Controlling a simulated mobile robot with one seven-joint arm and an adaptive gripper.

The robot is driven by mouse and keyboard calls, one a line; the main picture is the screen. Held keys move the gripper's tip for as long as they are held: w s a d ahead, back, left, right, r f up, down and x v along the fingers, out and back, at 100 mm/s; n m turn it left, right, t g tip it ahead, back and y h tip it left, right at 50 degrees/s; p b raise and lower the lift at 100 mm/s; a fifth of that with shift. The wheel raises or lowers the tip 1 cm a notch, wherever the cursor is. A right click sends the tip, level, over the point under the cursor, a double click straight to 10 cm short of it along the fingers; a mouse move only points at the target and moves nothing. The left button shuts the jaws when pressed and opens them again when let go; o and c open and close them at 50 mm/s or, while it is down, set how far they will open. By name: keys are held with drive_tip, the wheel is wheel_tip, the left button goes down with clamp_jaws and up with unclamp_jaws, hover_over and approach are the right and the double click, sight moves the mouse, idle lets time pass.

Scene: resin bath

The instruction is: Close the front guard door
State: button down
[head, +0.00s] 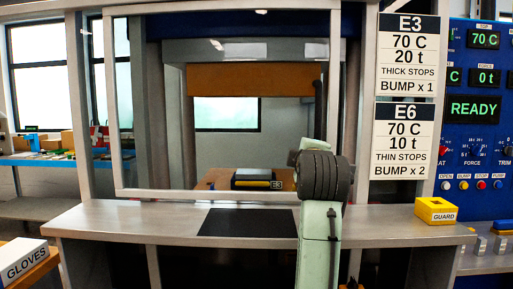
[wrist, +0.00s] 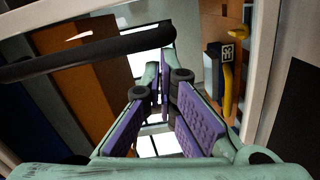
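The front guard door (head: 205,194) shows in the head view as a light grey frame across the press opening, above the grey ledge. A dark upright handle bar (head: 319,105) is near its right side, partly hidden by my arm. In the wrist view a thick black bar (wrist: 90,52), likely that handle, crosses the upper left and ends near my fingertips. My gripper (wrist: 164,82) is open, its purple-padded fingers apart with nothing seen between them. Whether the fingers touch the bar cannot be told. In the head view my arm hides the gripper.
A grey ledge (head: 150,222) with a dark mat (head: 248,222) runs below the door. Inside, a block marked E3 (head: 257,180) sits on a brown surface. A yellow GUARD box (head: 436,209) stands on the ledge at right, below the control panel (head: 482,105) showing READY.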

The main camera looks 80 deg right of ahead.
drive_tip(key=s+p, duration=0.1)
drive_tip(key=s, duration=0.8)
drive_tip(key=shift+d+p, duration=0.3)
drive_tip(key=shift+d, duration=0.05)
